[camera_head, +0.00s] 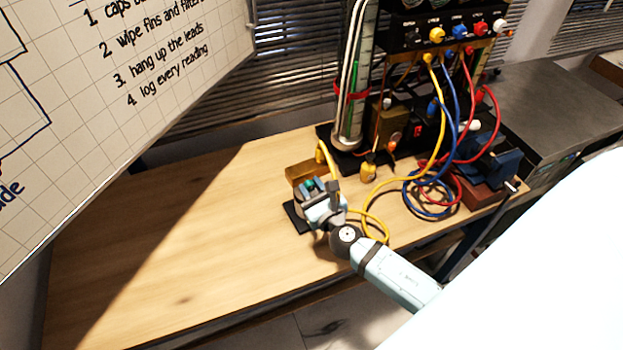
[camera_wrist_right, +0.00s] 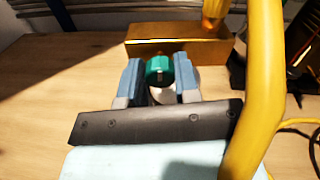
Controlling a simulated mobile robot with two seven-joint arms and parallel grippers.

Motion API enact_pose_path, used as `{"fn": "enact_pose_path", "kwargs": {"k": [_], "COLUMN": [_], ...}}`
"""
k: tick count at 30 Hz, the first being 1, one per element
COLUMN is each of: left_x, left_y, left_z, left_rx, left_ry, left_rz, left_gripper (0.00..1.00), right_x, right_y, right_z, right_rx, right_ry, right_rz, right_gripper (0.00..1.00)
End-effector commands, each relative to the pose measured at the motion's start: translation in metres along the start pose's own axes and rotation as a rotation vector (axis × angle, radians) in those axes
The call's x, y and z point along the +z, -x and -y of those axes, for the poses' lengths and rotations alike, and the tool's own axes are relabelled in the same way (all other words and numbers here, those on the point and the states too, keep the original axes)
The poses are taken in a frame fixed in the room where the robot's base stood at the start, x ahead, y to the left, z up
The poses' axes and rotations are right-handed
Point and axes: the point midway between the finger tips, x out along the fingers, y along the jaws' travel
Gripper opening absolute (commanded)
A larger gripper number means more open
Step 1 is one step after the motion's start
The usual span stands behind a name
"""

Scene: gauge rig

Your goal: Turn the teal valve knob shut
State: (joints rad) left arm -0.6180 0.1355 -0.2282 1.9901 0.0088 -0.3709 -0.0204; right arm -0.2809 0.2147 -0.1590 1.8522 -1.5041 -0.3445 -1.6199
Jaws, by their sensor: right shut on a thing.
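The teal valve knob (camera_wrist_right: 160,70) sits in front of a brass block (camera_wrist_right: 185,48) in the right wrist view. My right gripper (camera_wrist_right: 160,80) has its two blue-grey fingers on either side of the knob and is shut on it. In the head view the knob (camera_head: 311,185) shows only as a small teal patch, mostly hidden by my right gripper (camera_head: 313,188). The brass block (camera_head: 303,170) stands just behind it. My left gripper does not show in either view.
A yellow hose (camera_wrist_right: 262,80) passes close along the right of my right gripper. The gauge rig (camera_head: 430,35), with coloured leads (camera_head: 440,185), stands at the right. A whiteboard (camera_head: 110,110) is at the left. The left tabletop (camera_head: 180,240) is clear.

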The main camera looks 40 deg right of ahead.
Motion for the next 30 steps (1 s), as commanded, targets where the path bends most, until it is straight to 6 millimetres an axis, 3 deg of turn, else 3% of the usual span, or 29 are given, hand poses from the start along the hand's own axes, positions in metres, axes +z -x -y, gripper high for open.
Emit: {"fn": "enact_pose_path", "kwargs": {"k": [11, 30], "left_x": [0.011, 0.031], "left_y": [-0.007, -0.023], "left_z": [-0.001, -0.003], "left_rx": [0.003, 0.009], "left_ry": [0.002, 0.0], "left_rz": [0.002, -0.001], "left_gripper": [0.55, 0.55], "right_x": [-0.002, -0.003], "right_y": [0.0, 0.0], "right_z": [-0.001, 0.001], "right_rx": [0.001, -0.001], "right_ry": [-0.191, -0.795], "right_rz": [0.001, 0.0], "right_gripper": [0.06, 0.06]}}
